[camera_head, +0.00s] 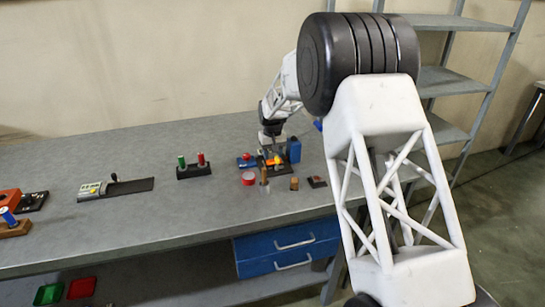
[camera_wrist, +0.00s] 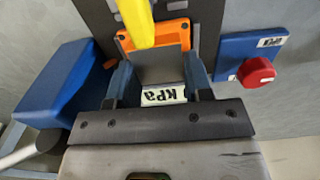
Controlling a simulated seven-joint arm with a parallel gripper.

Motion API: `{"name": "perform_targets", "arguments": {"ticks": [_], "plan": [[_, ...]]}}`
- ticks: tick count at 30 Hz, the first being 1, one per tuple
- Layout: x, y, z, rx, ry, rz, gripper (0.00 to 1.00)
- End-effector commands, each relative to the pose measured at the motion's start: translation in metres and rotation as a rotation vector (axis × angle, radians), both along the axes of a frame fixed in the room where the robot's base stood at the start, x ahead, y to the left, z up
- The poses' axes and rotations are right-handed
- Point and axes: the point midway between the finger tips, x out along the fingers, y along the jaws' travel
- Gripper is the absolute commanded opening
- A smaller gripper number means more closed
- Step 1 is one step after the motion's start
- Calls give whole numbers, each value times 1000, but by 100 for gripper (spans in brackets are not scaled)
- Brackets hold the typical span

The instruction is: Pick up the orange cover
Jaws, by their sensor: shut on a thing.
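The orange cover (camera_wrist: 124,41) shows in the wrist view as an orange frame with dark corner spots, around the upper end of a grey face. A yellow bar (camera_wrist: 138,22) crosses it at the top. My gripper (camera_wrist: 160,72) has one finger on each side of this piece and is shut on it. A white "KPa" label (camera_wrist: 163,95) shows between the fingers. The fingers hide the contact sides. In the head view, the orange cover (camera_head: 269,163) is a small orange and yellow patch below my gripper, partly hidden. I cannot tell whether it is off its support.
A blue block (camera_wrist: 65,85) stands close on the left in the wrist view. A blue panel with a red knob (camera_wrist: 258,72) is at right. In the head view, a red-topped container (camera_head: 248,178) and brown pieces (camera_head: 294,184) stand in front. The grey bench (camera_head: 130,225) has clear room at left.

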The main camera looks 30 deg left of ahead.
Motion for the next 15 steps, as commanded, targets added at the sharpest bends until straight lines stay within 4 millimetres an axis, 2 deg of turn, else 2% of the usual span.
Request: {"name": "perform_targets", "arguments": {"ticks": [15], "plan": [[0,0,72,1,-1,0,15]]}}
